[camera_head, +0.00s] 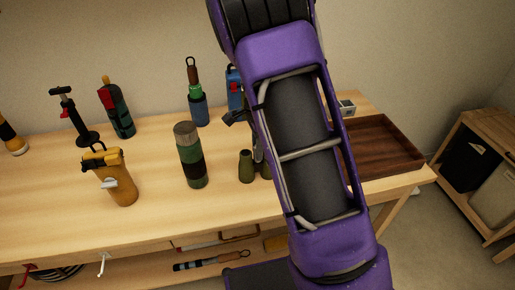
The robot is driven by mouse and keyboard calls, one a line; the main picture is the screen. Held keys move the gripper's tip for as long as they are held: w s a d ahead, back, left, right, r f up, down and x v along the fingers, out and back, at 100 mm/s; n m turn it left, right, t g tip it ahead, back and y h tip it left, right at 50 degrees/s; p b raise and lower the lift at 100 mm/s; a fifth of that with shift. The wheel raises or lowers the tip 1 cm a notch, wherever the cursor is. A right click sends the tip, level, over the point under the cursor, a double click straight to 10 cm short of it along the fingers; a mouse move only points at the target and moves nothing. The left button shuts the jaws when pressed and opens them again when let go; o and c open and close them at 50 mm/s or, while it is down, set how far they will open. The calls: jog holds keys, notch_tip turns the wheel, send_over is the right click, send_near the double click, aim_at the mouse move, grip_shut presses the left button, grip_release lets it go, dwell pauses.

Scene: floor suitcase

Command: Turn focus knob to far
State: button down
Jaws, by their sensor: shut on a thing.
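A pair of olive-green binoculars (246,168) stands upright on the wooden workbench, its right side partly behind my purple arm. Its focus knob is hidden, so its setting cannot be read. My gripper (257,148) is mostly hidden by my arm. A small grey part of it shows at the top of the binoculars, between the barrels. It appears shut on the binoculars there, but the exact contact is covered.
A green banded flask (190,156) stands left of the binoculars. A blue-and-green tool (197,103) and a blue-red object (235,90) stand behind. An orange canister (118,182) is farther left. A brown wooden tray (380,148) lies right. Bench between flask and canister is clear.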

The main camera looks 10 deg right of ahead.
jog(key=c, duration=0.6)
grip_release()
jog(key=shift+r, duration=0.15)
notch_tip(320, 180, up, 17)
jog(key=shift+r+p, duration=0.1)
jog(key=shift+p, duration=1)
